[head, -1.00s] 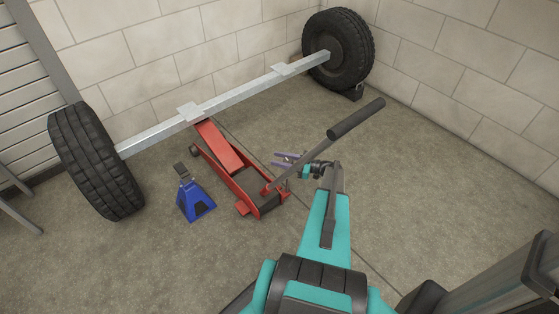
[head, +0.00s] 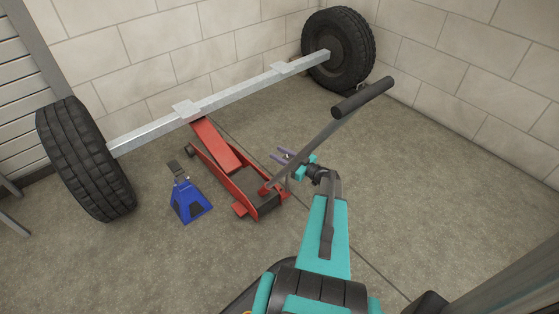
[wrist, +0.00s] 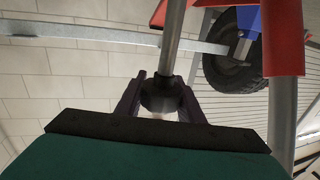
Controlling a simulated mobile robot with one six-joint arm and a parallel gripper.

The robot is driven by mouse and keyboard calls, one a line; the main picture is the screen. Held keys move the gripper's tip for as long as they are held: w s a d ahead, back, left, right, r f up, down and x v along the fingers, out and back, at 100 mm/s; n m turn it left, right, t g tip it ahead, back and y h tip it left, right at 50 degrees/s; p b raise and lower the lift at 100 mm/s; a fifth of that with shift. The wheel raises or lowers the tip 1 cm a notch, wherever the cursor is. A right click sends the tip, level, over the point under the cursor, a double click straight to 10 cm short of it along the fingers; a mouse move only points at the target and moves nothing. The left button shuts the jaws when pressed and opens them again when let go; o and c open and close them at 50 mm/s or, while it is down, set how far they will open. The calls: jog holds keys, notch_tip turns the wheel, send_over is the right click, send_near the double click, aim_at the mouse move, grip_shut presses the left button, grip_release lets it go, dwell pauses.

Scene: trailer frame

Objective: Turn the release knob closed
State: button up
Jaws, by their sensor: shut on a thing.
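The red floor jack (head: 217,150) stands under the axle beam, its arm raised to a pad there. Its long grey handle (head: 310,154) slants up to a black crosswise grip (head: 362,98). My gripper (head: 284,157), with purple fingers, is beside the lower handle. In the wrist view my gripper (wrist: 160,84) is closed around a dark rounded piece, apparently the release knob (wrist: 160,98), at the end of a grey rod. The fingers cover its sides, and the knob cannot be made out in the head view. Its turned position cannot be told.
The axle beam (head: 236,98) joins a left tyre (head: 86,160) and a right tyre (head: 340,48). A blue jack stand (head: 188,197) is left of the jack. Block walls close off the back and right. The floor to the right is clear.

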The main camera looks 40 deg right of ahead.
jog(key=shift+d+f+m+h+b, duration=0.15)
jog(key=shift+m+h+b, duration=0.65)
jog(key=shift+b, duration=0.75)
jog(key=shift+d+m+h+b, duration=0.1)
jog(key=shift+m+h+b, duration=0.3)
jog(key=shift+h+b, duration=0.95)
jog(key=shift+d+f+m+h+b, duration=0.15)
jog(key=shift+m+h+b, duration=0.55)
jog(key=shift+b, duration=1.05)
jog(key=m+h+b, duration=0.1)
jog(key=h+b, duration=0.1)
jog(key=m+h+b, duration=0.1)
jog(key=b, duration=0.2)
jog(key=shift+s+d+r+g+h, duration=0.1)
jog(key=shift+d+r+g+h, duration=0.05)
jog(key=shift+d+g+h, duration=0.25)
jog(key=shift+d+r+m+g+h+b, duration=0.1)
jog(key=shift+d+m+g+h+b, duration=0.15)
jog(key=shift+m+g+h+b, duration=0.35)
jog(key=shift+s+d+m+g+h, duration=0.1)
jog(key=shift+d+m+g+h, duration=0.15)
jog(key=shift+m+h, duration=0.4)
jog(key=shift+s+d+m+g+h, duration=0.1)
jog(key=shift+d+m+g+h, duration=0.2)
jog(key=shift+h, duration=0.5)
jog(key=o, duration=1.1)
jog(key=shift+a, duration=0.1)
jog(key=shift+c, duration=0.2)
